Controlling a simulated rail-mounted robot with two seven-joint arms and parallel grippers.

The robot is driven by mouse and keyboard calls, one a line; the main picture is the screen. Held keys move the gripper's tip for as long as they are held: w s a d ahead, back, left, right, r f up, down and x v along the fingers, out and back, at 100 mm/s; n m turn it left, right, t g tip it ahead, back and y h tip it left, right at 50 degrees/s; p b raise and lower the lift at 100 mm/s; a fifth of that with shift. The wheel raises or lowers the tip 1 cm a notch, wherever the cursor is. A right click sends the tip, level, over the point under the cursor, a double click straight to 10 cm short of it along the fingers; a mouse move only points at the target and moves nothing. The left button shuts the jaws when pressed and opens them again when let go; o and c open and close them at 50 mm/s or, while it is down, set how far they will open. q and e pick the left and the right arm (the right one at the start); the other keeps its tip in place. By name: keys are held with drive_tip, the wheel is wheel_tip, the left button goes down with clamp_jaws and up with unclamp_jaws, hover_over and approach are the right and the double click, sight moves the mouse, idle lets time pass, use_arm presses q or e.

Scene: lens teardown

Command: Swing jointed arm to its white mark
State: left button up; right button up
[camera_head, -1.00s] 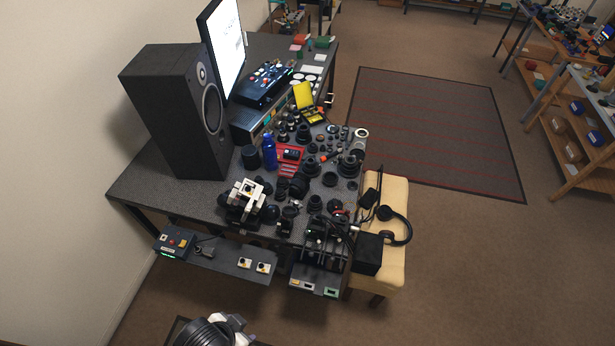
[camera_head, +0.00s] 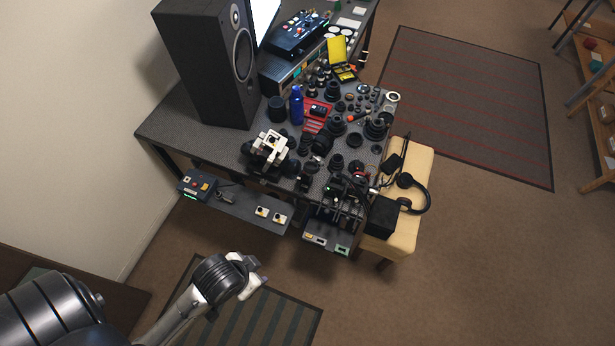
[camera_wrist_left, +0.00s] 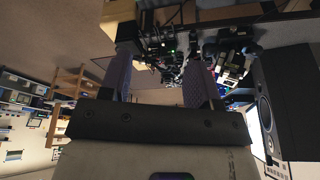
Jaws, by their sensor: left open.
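A white-and-black device (camera_head: 270,146) stands near the front left edge of the workbench. A black frame-like apparatus (camera_head: 345,192) stands at the bench's front right corner. I cannot tell which of these carries the jointed arm, and its white mark is too small to make out. My left gripper (camera_head: 248,278) is in front of the bench, well short of it, above the floor. In the left wrist view the left gripper (camera_wrist_left: 157,78) has its two purple-grey fingers apart with nothing between them. My right gripper is not in view.
The workbench (camera_head: 190,128) is crowded with lens parts, a blue bottle (camera_head: 296,105) and a large speaker (camera_head: 212,62). A low shelf (camera_head: 240,208) with a control box (camera_head: 196,187) juts out in front. A cream stool (camera_head: 408,195) holds headphones (camera_head: 413,192).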

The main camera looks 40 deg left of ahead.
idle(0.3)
use_arm(q)
drive_tip(key=shift+f, duration=0.15)
drive_tip(key=shift+c, duration=0.4)
drive_tip(key=n+t+y+b, duration=0.7)
drive_tip(key=t+b, duration=0.5)
drive_tip(key=b, duration=2.3)
approach(309, 174)
wheel_tip(309, 174, down, 3)
drive_tip(key=m+y, duration=0.1)
drive_tip(key=x, duration=1.1)
drive_tip(key=shift+w, duration=0.35)
